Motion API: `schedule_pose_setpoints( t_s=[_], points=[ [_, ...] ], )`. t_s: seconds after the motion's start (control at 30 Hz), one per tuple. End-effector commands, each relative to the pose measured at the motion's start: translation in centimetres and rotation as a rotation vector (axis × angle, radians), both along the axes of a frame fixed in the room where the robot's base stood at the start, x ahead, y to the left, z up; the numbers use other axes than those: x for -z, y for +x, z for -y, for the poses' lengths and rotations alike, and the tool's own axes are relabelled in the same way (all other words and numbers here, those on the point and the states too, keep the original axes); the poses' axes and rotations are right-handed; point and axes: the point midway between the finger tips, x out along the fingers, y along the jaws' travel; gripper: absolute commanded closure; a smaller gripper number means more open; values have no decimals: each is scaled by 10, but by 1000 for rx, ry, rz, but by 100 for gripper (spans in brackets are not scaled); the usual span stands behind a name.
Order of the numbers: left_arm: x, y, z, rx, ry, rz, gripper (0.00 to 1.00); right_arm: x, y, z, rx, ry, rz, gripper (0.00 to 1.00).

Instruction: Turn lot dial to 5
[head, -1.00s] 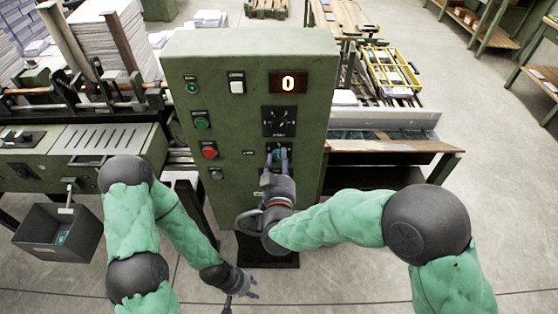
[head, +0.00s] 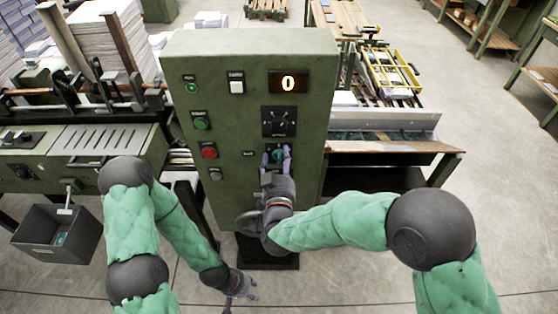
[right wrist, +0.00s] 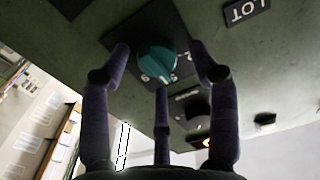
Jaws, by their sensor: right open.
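The lot dial is a teal knob (right wrist: 157,60) on a dark plate with white numerals, beside a "LOT" label (right wrist: 247,12) in the right wrist view. In the head view the teal knob (head: 277,155) shows between the fingers of my right gripper (head: 277,152). In the right wrist view that gripper (right wrist: 160,62) is open, its fingers spread around the knob with gaps at the sides. Which number the knob points to is unclear. My left gripper (head: 240,290) hangs low in front of the cabinet, its fingers too small to judge.
The green control cabinet (head: 230,60) has a display (head: 288,82) reading 0. Above the lot dial is a black dial (head: 279,121). Green (head: 201,123) and red (head: 209,151) buttons sit left. A grey bin (head: 40,240) hangs at left. Floor at right is clear.

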Motion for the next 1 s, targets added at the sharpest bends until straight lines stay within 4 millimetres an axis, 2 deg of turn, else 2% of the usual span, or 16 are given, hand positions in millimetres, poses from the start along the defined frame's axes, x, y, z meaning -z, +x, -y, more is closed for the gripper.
schedule_pose_setpoints(
  t_s=[0.13,0.23,0.6,0.7,1.0],
  points=[
    [0,0,0,0,0,0,60,1,-6,-1,-2,-1,-2,39],
    [0,0,0,0,0,0,60,1,-18,-1,-4,0,-2,39],
    [0,0,0,0,0,0,60,0,-90,-2,-6,0,1,39],
    [0,0,0,0,0,0,60,0,-103,-2,-4,1,2,39],
    [0,0,0,0,0,0,60,0,-120,0,-1,0,1,39]
  ],
)
